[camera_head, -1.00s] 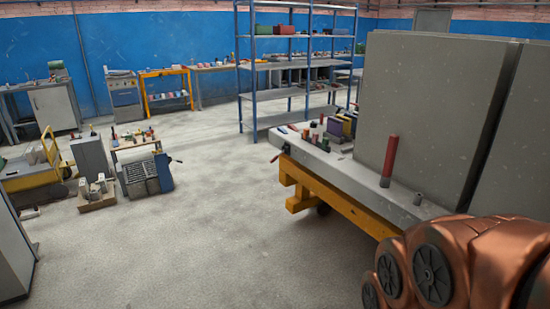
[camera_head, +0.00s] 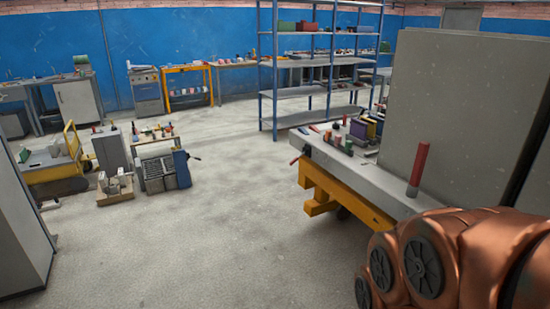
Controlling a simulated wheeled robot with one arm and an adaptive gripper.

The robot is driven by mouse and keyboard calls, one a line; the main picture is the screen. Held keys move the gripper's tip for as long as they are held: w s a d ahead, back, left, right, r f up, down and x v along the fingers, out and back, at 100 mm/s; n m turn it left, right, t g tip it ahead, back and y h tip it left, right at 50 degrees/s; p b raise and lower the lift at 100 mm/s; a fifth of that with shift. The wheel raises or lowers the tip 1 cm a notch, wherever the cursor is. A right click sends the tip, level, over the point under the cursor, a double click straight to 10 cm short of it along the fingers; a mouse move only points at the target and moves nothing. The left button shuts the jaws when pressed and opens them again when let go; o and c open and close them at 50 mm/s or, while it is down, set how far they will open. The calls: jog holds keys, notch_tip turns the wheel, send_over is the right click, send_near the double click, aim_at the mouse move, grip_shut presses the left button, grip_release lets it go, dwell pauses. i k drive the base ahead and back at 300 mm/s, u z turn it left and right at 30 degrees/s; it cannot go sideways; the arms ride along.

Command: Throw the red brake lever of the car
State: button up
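The car (camera_head: 375,184) stands at the right, with a grey deck on a yellow frame (camera_head: 322,197). A thicker red upright post (camera_head: 419,168) stands on the deck in front of a tall grey panel (camera_head: 450,105). I cannot tell for certain which of the two red parts is the brake lever. My copper arm fills the lower right corner; my gripper is out of the picture.
Several small bottles and tools (camera_head: 347,145) lie on the deck. A blue shelf rack (camera_head: 275,70) stands behind. A yellow trolley (camera_head: 70,140) and a grey-blue machine (camera_head: 165,171) stand at the left, near a grey cabinet (camera_head: 20,235). The middle floor is clear.

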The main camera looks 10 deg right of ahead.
aim_at(297, 158)
jog(key=u, duration=0.5)
jog(key=i, duration=1.7)
jog(key=z, duration=0.25)
jog(key=i, duration=1.6)
jog(key=z, duration=0.6)
